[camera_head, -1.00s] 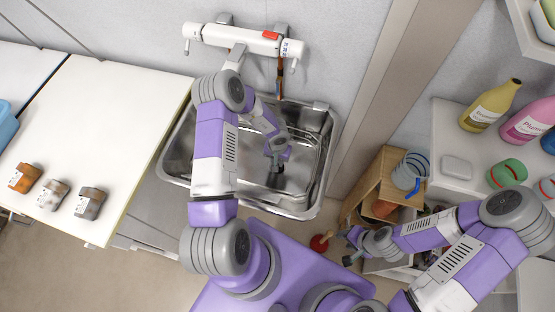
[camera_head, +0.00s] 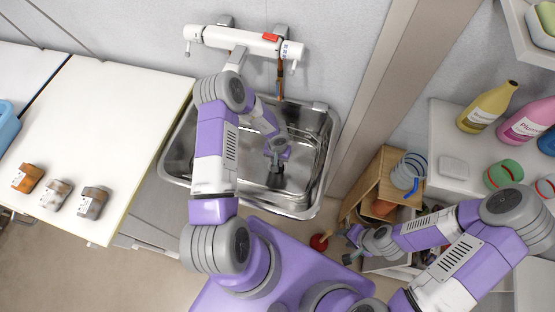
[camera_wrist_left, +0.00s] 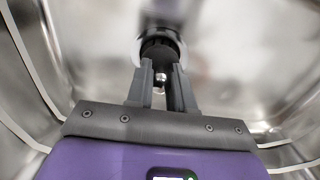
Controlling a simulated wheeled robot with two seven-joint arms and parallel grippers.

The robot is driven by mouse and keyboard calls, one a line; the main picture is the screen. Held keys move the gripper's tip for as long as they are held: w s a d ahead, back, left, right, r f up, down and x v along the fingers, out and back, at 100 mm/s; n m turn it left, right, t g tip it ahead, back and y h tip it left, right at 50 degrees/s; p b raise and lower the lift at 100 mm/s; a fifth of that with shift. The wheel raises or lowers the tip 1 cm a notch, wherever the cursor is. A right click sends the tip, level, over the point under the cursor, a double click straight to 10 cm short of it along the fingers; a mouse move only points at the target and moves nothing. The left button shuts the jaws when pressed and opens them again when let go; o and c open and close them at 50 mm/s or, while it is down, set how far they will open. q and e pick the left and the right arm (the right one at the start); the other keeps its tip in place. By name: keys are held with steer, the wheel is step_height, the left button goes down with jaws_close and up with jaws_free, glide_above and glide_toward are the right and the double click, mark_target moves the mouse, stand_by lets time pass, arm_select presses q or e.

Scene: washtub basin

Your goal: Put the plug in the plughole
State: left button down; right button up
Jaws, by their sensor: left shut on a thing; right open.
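The steel sink basin (camera_head: 300,205) stands under the wall tap. My left gripper (camera_head: 276,160) is down inside the basin. In the left wrist view my left gripper (camera_wrist_left: 161,92) is shut on the dark plug (camera_wrist_left: 160,50), which has a small shiny metal knob. Just beyond the plug a round pale metal ring, the plughole (camera_wrist_left: 180,42), shows partly; the plug covers much of it. I cannot tell whether the plug is seated in it or just above it. My right gripper (camera_head: 350,245) is open and empty, low by the wooden shelf, outside the sink.
The tap (camera_head: 245,40) and a hanging chain or strap (camera_head: 280,80) are at the sink's back. A wooden shelf unit (camera_head: 370,195) and a white shelf with bottles (camera_head: 487,106) stand right. A red plunger (camera_head: 319,242) is on the floor.

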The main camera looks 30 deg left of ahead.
arm_select(q)
steer(key=shift+f, duration=1.15)
stand_by(0.4)
steer(key=c, duration=0.9)
jaws_free()
steer(key=shift+r, duration=0.1)
step_height(320, 180, up, 8)
steer(key=shift+f+p, duration=0.25)
steer(key=shift+p, duration=0.75)
steer(key=shift+f, duration=0.1)
